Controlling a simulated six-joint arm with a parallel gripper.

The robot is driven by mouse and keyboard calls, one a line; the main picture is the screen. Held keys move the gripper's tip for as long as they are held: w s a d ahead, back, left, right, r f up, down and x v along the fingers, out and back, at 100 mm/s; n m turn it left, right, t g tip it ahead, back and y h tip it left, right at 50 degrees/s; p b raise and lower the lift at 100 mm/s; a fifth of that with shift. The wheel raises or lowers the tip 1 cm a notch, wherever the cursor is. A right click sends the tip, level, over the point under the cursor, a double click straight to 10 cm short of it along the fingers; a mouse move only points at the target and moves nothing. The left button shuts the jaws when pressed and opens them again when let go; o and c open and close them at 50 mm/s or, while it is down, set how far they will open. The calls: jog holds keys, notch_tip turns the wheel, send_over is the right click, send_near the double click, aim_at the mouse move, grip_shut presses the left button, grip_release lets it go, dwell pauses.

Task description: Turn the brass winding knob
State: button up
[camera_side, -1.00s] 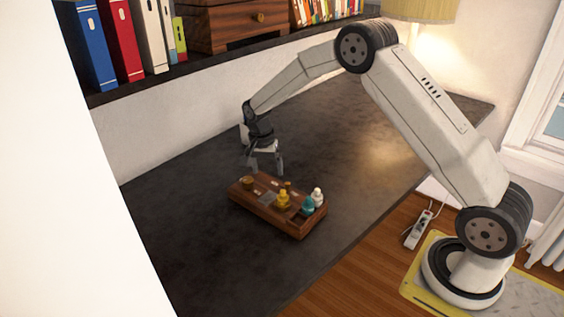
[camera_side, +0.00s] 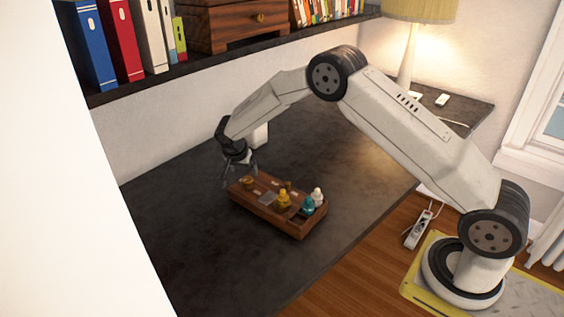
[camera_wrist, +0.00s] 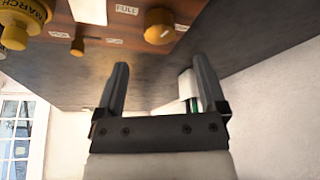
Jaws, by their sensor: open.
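A brass knob (camera_side: 247,183) stands on the left end of a wooden case (camera_side: 296,231) on the dark desk. In the wrist view the round knob (camera_wrist: 160,26) sits beside a label reading "FULL", on the case's wooden top (camera_wrist: 105,20). My gripper (camera_side: 239,176) is at the left end of the case, close to the knob. In the wrist view my gripper (camera_wrist: 159,64) has its two fingers apart with nothing held between them. The knob appears beyond the fingertips, roughly centred between them. A gap shows, but I cannot tell its exact size.
A smaller brass peg (camera_wrist: 78,46) is near the knob. The desk (camera_side: 215,260) in front is clear. A wall and bookshelf (camera_side: 190,75) stand behind.

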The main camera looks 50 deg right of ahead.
aim_at(247, 180)
jog(key=shift+x, duration=3.4)
grip_shut()
